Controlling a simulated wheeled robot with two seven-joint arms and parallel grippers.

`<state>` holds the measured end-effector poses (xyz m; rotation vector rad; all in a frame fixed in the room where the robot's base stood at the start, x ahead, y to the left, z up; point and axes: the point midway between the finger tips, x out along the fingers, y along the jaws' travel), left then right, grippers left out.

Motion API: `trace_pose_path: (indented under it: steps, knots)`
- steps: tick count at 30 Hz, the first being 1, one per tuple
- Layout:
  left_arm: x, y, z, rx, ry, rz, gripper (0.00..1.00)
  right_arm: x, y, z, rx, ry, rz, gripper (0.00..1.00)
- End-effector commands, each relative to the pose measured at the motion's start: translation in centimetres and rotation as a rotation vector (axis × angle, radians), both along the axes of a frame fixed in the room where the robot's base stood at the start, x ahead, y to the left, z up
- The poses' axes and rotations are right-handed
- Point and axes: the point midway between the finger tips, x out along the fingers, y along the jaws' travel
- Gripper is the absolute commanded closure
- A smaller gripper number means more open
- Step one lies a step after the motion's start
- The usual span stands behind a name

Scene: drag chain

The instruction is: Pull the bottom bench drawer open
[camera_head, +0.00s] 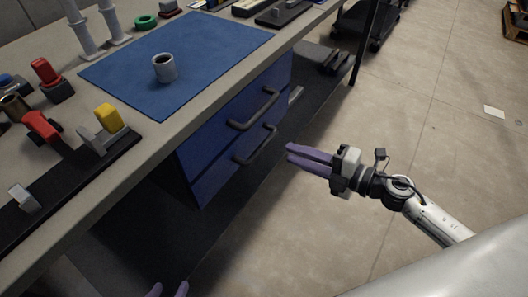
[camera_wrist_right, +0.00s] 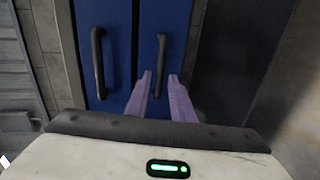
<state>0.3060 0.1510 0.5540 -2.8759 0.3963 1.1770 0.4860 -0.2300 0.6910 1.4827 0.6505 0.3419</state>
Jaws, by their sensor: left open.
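The blue bench drawer unit hangs under the bench top, with two drawer fronts that look flush. The bottom drawer (camera_head: 215,178) has a dark bar handle (camera_head: 255,146), and the top drawer has a similar handle (camera_head: 254,110). My right gripper (camera_head: 289,153) is open and empty, a short way right of the bottom handle. In the right wrist view, the bottom handle (camera_wrist_right: 161,65) appears ahead between the purple fingertips (camera_wrist_right: 160,74), not visibly touched. The top handle (camera_wrist_right: 98,62) is to its left. Only the fingertips of my left gripper (camera_head: 168,290) show at the bottom edge, apart.
The bench top (camera_head: 190,112) carries a blue mat (camera_head: 200,48) with a grey cup (camera_head: 165,68), plus several red and yellow parts on the left. A dark lower shelf (camera_head: 310,95) runs under the bench. The floor (camera_head: 425,100) to the right is mostly clear.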

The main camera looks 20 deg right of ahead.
Motion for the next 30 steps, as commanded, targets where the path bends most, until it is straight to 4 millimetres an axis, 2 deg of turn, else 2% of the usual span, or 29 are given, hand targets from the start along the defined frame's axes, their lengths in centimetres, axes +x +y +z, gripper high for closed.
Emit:
trace_pose_path:
  steps: [5,12,18,24,30]
  knots:
    - [-0.5,0.0,-0.3,0.000,0.009,-0.002,0.58,1.3,0.8,-0.4,-0.043,-0.016,0.032,0.78]
    - [-0.4,0.0,-0.4,0.001,0.007,-0.001,0.58,4.8,3.5,-1.3,-0.039,-0.017,0.029,0.78]
    - [-0.3,0.1,-0.6,0.000,0.003,-0.001,0.58,7.1,5.4,-1.9,-0.038,-0.014,0.029,0.78]
    - [-0.2,0.1,-0.6,0.000,0.001,0.000,0.58,8.0,6.1,-2.2,-0.040,-0.014,0.029,0.78]
    - [-0.1,0.1,-0.6,0.000,0.000,0.000,0.58,8.0,6.1,-2.2,-0.039,-0.013,0.029,0.78]
